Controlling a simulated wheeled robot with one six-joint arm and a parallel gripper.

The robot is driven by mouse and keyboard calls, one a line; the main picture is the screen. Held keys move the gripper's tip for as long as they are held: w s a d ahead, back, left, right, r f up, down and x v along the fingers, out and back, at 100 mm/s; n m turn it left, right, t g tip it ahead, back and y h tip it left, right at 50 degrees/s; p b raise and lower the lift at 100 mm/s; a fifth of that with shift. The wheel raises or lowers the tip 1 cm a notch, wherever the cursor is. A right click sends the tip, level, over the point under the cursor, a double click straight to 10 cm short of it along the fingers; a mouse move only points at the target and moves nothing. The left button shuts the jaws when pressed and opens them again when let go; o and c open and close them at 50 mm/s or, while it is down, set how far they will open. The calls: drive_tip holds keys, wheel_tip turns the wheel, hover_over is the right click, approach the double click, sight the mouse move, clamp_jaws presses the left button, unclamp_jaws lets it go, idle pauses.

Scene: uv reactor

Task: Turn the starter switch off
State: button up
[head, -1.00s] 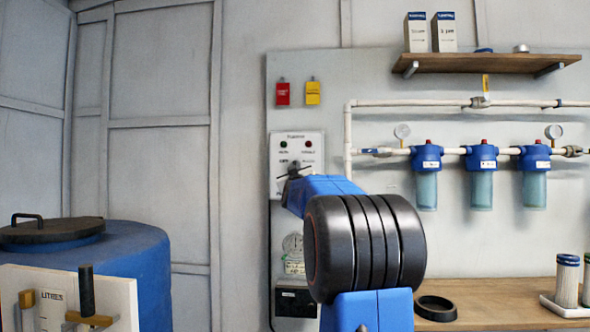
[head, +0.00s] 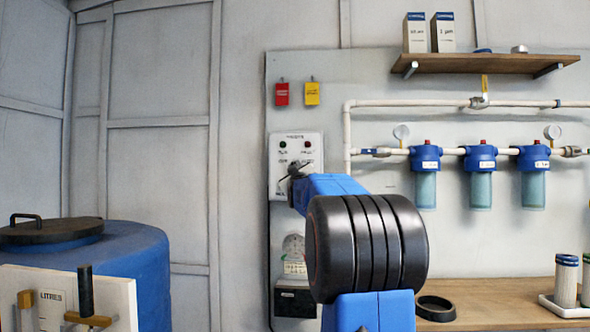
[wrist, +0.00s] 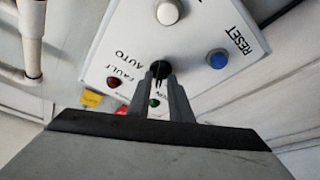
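The starter box (head: 308,150) is a white panel on the grey board in the head view, with a green and a red lamp on top. In the wrist view the box (wrist: 115,45) looks upside down, with labels AUTO, FAULT and RESET. The black switch knob (wrist: 160,67) sits near the AUTO label. My gripper (wrist: 159,80) has its two fingers on either side of the knob and looks closed on it. In the head view my gripper (head: 294,172) is at the box, and my arm hides its lower part. The knob's exact pointing is hard to read.
A blue button (wrist: 217,59) and a white button (wrist: 168,12) sit close to the knob on the box. Red (head: 282,94) and yellow (head: 312,93) tags hang above. Blue filter housings (head: 480,165) and pipes are to the right; a blue tank (head: 125,255) stands left.

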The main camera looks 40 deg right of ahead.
drive_tip(key=shift+o, duration=0.4)
drive_tip(key=v, duration=1.7)
drive_tip(key=shift+s, duration=0.15)
drive_tip(key=shift+a+f, duration=0.1)
drive_tip(key=shift+a, duration=0.1)
